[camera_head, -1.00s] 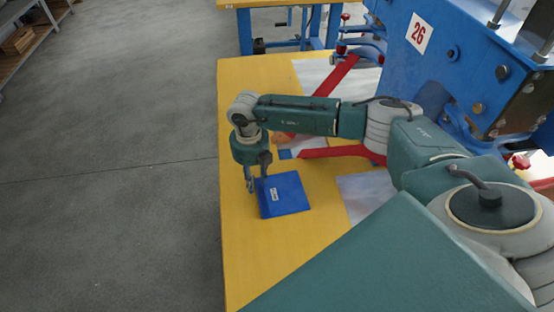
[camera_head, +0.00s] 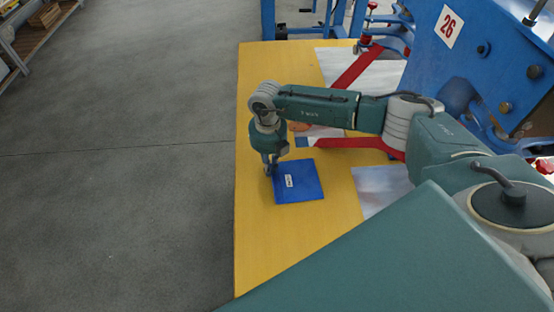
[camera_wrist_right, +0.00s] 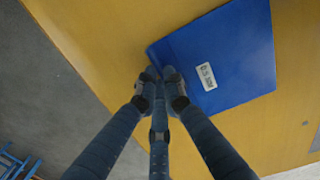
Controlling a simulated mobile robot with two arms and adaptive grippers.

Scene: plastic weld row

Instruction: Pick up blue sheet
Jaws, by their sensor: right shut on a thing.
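The blue sheet (camera_head: 301,184) is a flat square with a small white label, over the yellow table. It also shows in the right wrist view (camera_wrist_right: 235,55). My right gripper (camera_head: 271,170) is at the sheet's left edge in the head view. In the right wrist view its fingertips (camera_wrist_right: 157,74) are closed together on a corner of the sheet. I cannot tell whether the sheet lies on the table or is slightly lifted. My left gripper is not in view.
The yellow table (camera_head: 262,240) has free room in front of and left of the sheet. Red bars (camera_head: 350,143) and pale sheets (camera_head: 380,188) lie to the right. A blue machine marked 26 (camera_head: 475,50) stands at the right. Grey floor is open at the left.

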